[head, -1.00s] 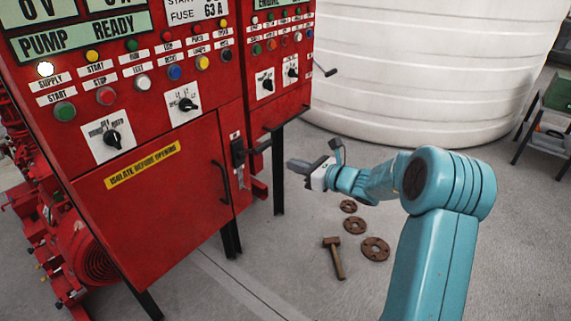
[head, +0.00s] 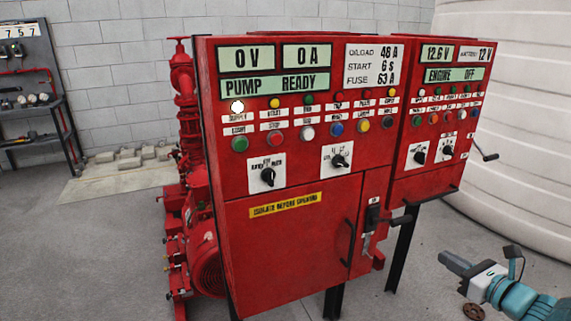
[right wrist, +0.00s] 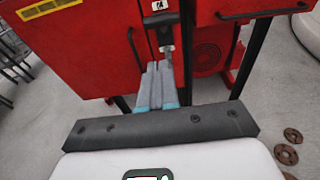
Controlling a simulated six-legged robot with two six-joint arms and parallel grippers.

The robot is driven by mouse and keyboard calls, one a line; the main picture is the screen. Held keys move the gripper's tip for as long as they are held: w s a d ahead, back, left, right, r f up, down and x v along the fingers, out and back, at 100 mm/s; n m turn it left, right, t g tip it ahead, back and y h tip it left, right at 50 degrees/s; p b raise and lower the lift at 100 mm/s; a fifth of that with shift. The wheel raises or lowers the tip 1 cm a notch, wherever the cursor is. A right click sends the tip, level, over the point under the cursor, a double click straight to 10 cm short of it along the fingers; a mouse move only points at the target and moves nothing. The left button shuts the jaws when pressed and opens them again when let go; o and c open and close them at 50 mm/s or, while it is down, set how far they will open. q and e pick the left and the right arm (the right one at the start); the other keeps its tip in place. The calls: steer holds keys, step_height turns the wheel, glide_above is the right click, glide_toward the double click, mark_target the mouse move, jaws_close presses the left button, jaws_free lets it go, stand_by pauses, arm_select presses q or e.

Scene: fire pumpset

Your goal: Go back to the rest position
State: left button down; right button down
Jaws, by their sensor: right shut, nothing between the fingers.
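My right gripper (head: 452,260) is at the lower right of the head view, in front of and to the right of the red control cabinet (head: 285,240). Its fingers are shut with nothing between them. They also show in the right wrist view (right wrist: 158,82), pointing towards the cabinet front and overlapping the view just below the dark isolator handle (right wrist: 164,30). That handle also shows in the head view (head: 376,215), apart from the gripper. My left gripper is not in view.
The cabinet displays read 0 V, 0 A, PUMP READY and ENGINE OFF; a white lamp (head: 237,107) is lit. A red pump (head: 205,262) stands behind left. A white tank (head: 530,130) stands right. Rusty flanges (right wrist: 286,154) lie on the floor.

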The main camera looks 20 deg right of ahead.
steer(key=s+a+f+n+g+y+p, duration=0.1)
steer(key=a+f+n+g+y+p, duration=0.1)
steer(key=a+f+n+g, duration=0.55)
steer(key=s+a+f+n+g+y+p, duration=0.1)
steer(key=s+a+f+n+g+y, duration=0.15)
steer(key=a+f, duration=0.85)
steer(key=s+a+f+n+g+p, duration=0.1)
steer(key=s+a+f+n+g, duration=0.1)
steer(key=s+a+n, duration=0.2)
steer(key=s+a+f+n+g+h+p, duration=0.1)
steer(key=s+a+f+n+p, duration=0.1)
steer(key=a+n, duration=0.8)
steer(key=s+a+f+n+g+h+p, duration=0.1)
steer(key=s+a+f+n+g+p, duration=0.1)
steer(key=s+a+n, duration=0.5)
steer(key=shift+a+f+n+g, duration=0.3)
steer(key=shift+a+f+n, duration=0.15)
steer(key=shift+f+n, duration=0.5)
steer(key=shift+s, duration=0.1)
